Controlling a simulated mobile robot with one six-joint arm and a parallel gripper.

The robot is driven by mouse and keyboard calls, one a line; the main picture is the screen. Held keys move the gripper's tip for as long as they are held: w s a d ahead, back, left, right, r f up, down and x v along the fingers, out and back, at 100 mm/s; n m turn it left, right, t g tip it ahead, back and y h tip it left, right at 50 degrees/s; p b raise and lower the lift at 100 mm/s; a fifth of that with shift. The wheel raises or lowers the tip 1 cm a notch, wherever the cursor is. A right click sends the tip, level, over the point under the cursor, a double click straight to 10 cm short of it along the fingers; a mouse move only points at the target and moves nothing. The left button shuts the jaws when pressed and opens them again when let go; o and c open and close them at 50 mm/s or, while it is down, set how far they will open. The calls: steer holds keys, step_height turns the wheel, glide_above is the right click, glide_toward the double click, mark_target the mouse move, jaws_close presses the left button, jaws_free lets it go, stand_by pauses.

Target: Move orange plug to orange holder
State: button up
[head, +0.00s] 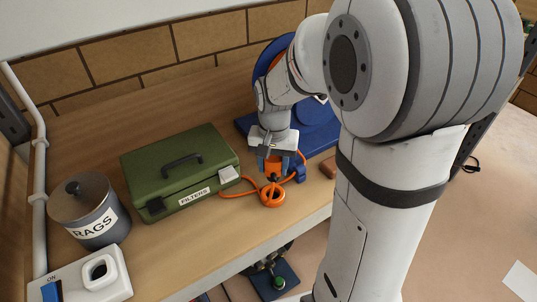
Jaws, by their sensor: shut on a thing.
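My gripper (273,158) points down over the wooden shelf, just right of the green box. It is shut on the orange plug (273,167), which shows only partly between the fingers. An orange ring-shaped piece (272,196) lies just below and in front of the plug. I cannot tell whether this ring is the orange holder or part of the cord. A small blue piece (299,172) stands close to the right of the fingers.
The green filters box (180,165) stands left of my gripper. A grey rags tin (89,212) and a white switch box (82,278) are further left. A blue base (315,128) stands behind my gripper. The shelf's front edge is close; bare wood shows front left.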

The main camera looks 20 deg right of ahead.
steer(key=shift+f+b, duration=1.85)
steer(key=shift+f, duration=0.75)
steer(key=shift+s+f+b, duration=0.1)
steer(key=shift+f+b, duration=1.15)
steer(key=shift+f, duration=0.25)
steer(key=o, duration=1.1)
steer(key=shift+c, duration=0.2)
steer(key=shift+r, duration=0.15)
step_height(320, 180, up, 8)
steer(key=shift+f, duration=0.2)
steer(key=s+r+n+t, duration=0.1)
steer(key=s+n+t, duration=0.2)
steer(key=s, duration=1)
steer(key=shift+s+d+r+n, duration=0.15)
steer(key=shift+s+r+n, duration=0.15)
steer(key=shift+n, duration=0.7)
